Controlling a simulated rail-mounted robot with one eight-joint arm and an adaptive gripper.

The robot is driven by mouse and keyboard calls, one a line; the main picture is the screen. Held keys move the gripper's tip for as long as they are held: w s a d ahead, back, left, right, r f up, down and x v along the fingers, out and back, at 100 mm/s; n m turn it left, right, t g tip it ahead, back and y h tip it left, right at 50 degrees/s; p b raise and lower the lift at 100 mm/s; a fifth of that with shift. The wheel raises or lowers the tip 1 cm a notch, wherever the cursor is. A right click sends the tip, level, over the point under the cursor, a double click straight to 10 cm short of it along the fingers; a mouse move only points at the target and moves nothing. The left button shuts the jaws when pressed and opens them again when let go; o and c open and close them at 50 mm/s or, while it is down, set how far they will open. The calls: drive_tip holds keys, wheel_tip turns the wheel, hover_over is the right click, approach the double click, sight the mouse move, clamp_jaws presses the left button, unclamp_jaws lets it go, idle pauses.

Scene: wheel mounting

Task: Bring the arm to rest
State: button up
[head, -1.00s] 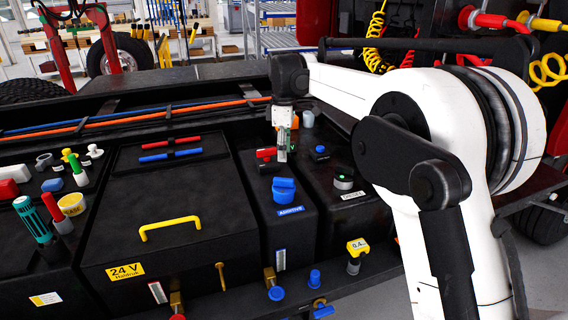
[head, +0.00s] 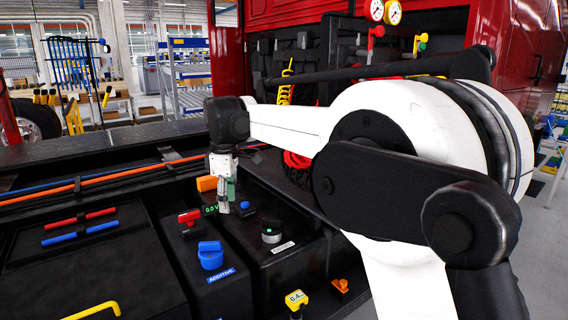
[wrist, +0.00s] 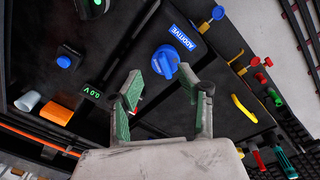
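My gripper (head: 222,208) hangs pointing down over the black truck-side boxes (head: 170,260), at the end of my white arm. In the wrist view my gripper (wrist: 166,100) is open, its two green-lined fingers well apart with nothing held between them. Beyond the fingers is the blue ADDITIVE cap (wrist: 165,62), which also shows in the head view (head: 210,256). A small display reading 0.0 V (wrist: 91,93) and an orange block (wrist: 56,113) lie left of the fingers in the wrist view. The height of the fingertips above the boxes is hard to tell.
A red switch (head: 189,218) and a black round knob with a green ring (head: 271,232) stand close to the gripper. A yellow handle (head: 92,312) is at front left. Orange and blue lines (head: 75,184) run behind the boxes. A dark bar (head: 370,68) crosses at the back.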

drive_tip(key=s+d+r+m+t, duration=0.2)
drive_tip(key=s+d+m, duration=0.3)
drive_tip(key=d, duration=0.6)
drive_tip(key=s+d+r+m+t, duration=0.1)
drive_tip(key=s+d+r+m, duration=0.15)
drive_tip(key=s+d, duration=0.7)
drive_tip(key=s+d+f+m+t+b, duration=0.1)
drive_tip(key=s+d+f+m, duration=0.4)
drive_tip(key=s+d, duration=0.3)
drive_tip(key=s+d+f+m+t, duration=0.2)
drive_tip(key=s+d+f+m, duration=0.3)
drive_tip(key=s, duration=0.6)
drive_tip(key=d+f, duration=0.2)
drive_tip(key=d, duration=0.1)
drive_tip(key=shift+d+f+t+b, duration=0.2)
drive_tip(key=shift+d+t+b, duration=0.1)
drive_tip(key=shift+b, duration=0.1)
